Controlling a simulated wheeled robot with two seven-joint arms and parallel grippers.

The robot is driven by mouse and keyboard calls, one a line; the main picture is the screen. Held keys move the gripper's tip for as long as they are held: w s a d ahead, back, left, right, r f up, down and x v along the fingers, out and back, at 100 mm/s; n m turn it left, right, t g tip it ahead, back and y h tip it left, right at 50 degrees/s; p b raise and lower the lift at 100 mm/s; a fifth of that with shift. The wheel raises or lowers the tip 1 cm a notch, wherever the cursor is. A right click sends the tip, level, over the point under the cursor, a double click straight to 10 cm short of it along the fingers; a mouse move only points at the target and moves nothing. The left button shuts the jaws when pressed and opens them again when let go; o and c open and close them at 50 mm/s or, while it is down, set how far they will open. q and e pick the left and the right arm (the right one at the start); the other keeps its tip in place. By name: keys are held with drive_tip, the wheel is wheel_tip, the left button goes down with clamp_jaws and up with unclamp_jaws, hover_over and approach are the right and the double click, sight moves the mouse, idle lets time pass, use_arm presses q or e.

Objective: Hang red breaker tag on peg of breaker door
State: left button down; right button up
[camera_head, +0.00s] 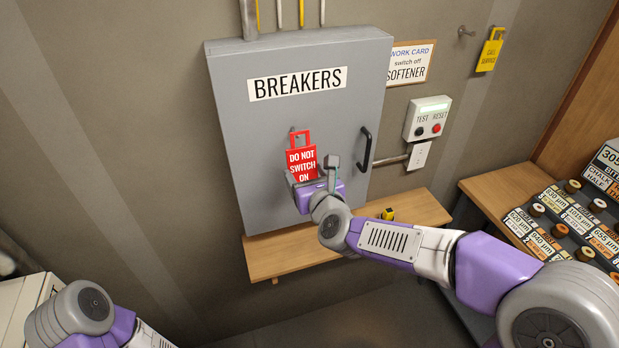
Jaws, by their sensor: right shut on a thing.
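The red breaker tag (301,160), marked "DO NOT SWITCH ON", is upright in front of the grey breaker door (260,135). My right gripper (314,175) is shut on its lower part. The tag has a loop handle at its top. A small peg (292,130) shows at the loop's upper left; I cannot tell whether the loop is around it or only in front of it. The door is closed, with a black handle (366,150) right of the tag. My left arm shows at the lower left, but its gripper is out of view.
A wooden shelf (420,209) runs below the cabinet, with a small yellow and black item (388,214) on it. A test and reset box (427,118) and a yellow tag (489,52) are on the wall at right. A bench (500,190) with labelled spools stands further right.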

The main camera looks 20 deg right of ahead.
sight(304, 172)
drive_tip(key=shift+r+p+x, duration=0.25)
drive_tip(key=shift+p+x, duration=0.3)
drive_tip(key=shift+x, duration=0.7)
drive_tip(key=shift+w+f+b, duration=0.6)
drive_tip(key=shift+b, duration=0.75)
drive_tip(key=o, duration=1)
drive_tip(key=shift+c, duration=0.2)
